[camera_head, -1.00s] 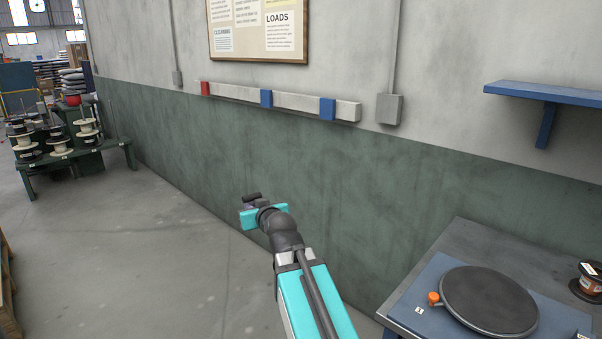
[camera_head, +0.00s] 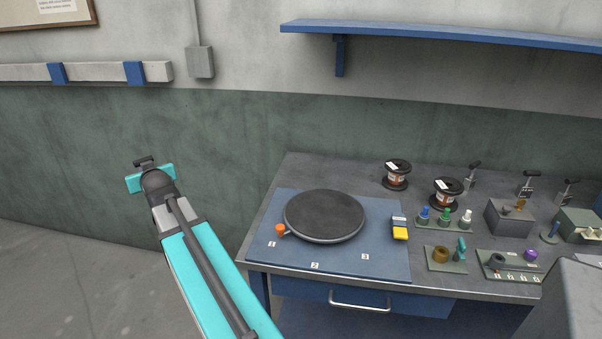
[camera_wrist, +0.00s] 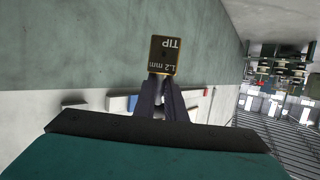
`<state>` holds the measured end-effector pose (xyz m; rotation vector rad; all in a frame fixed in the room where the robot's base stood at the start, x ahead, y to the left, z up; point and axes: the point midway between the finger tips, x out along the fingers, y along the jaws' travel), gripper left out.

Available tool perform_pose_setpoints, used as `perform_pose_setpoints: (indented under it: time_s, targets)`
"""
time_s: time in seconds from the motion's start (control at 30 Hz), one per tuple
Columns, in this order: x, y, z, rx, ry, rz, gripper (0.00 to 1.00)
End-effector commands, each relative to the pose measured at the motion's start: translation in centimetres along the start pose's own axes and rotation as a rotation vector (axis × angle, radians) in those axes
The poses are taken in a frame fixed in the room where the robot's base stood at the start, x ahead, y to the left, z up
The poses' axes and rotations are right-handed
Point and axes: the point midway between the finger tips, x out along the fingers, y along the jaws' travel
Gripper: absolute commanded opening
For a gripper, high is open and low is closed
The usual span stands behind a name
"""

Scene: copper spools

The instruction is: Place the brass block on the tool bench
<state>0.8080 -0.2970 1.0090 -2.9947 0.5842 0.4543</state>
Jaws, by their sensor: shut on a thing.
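My gripper (camera_head: 145,161) is out at the left in the head view, in front of the green wall and apart from the bench. In the wrist view my gripper (camera_wrist: 163,82) is shut on the brass block (camera_wrist: 164,55), a small block with brass-coloured edges and a dark face marked "TIP 1.2 mm". The block is hidden behind the gripper in the head view. The tool bench (camera_head: 315,170) is a grey-topped bench to the right of my arm, with a blue drawer.
On the bench lie a blue mat (camera_head: 385,262) numbered 1 to 3, a black round turntable (camera_head: 324,215) and a yellow-blue meter (camera_head: 400,228). Copper spools (camera_head: 397,175), fixtures and small tools crowd its right. A blue shelf (camera_head: 440,36) hangs above. The mat's front strip is clear.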

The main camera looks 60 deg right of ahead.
Motion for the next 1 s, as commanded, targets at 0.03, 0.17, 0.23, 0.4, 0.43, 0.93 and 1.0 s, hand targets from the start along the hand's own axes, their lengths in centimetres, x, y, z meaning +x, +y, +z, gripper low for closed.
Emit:
perform_pose_setpoints:
  time_s: [0.03,0.17,0.23,0.4,0.43,0.93,1.0]
  targets:
    - [0.7,2.3,-0.2,0.010,0.002,0.036,0.00]
    - [1.6,7.5,-0.2,0.037,0.003,0.124,0.00]
    - [1.9,10.4,-0.2,0.052,0.003,0.171,0.00]
    - [2.4,17.4,-0.1,0.087,0.003,0.287,0.00]
    - [2.4,18.7,-0.1,0.095,0.003,0.307,0.00]
    - [0.0,39.2,0.8,0.199,0.001,0.643,0.00]
    - [-0.8,42.0,1.0,0.213,0.002,0.689,0.00]
